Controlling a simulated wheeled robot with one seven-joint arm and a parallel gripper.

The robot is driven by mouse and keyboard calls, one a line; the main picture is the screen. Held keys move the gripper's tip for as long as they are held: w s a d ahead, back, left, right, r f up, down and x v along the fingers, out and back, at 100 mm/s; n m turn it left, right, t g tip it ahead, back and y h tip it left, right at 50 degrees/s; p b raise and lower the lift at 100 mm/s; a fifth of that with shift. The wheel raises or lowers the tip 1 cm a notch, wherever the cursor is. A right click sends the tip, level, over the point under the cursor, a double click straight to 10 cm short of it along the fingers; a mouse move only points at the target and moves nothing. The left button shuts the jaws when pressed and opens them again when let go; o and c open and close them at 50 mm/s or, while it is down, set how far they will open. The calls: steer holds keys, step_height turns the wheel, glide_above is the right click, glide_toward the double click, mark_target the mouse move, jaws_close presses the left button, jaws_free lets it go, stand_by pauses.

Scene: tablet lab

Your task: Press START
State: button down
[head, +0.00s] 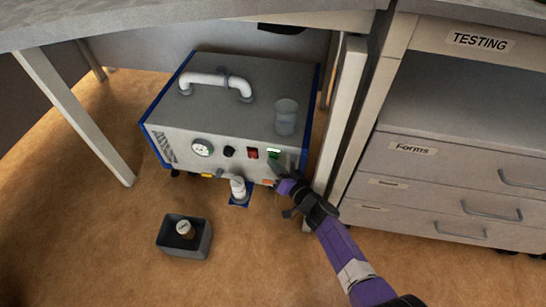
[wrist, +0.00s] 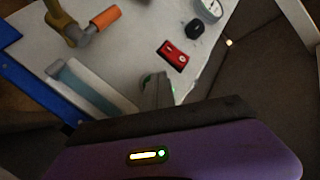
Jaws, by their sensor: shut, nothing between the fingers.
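A grey machine (head: 225,138) with blue edges stands on the floor under the bench. Its front has a lit green switch (head: 273,153) at the right and a red switch (head: 252,153) beside it. No START label is readable. My gripper (head: 278,172) is shut and empty, with its tip just below the green switch; I cannot tell whether they touch. In the wrist view, my fingertips (wrist: 153,92) are close to the panel and the red switch (wrist: 172,55) is clear of them. The green switch is mostly hidden there, with only a green glint beside the fingers.
The panel also has a gauge (head: 202,148), a black knob (head: 229,151) and a pipe outlet (head: 238,187). A dark open box (head: 203,243) sits on the floor in front. A bench leg (head: 343,115) and a drawer cabinet (head: 440,190) stand close on the right.

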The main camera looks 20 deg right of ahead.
steer(key=shift+s+d, duration=0.3)
steer(key=shift+s, duration=0.1)
steer(key=shift+f, duration=0.15)
steer(key=s+a, duration=0.1)
steer(key=s, duration=0.1)
steer(key=s+a+p, duration=0.1)
steer(key=s+a, duration=0.1)
steer(key=shift+s+a, duration=0.1)
steer(key=shift+a, duration=0.15)
steer(key=shift+a, duration=0.1)
stand_by(0.5)
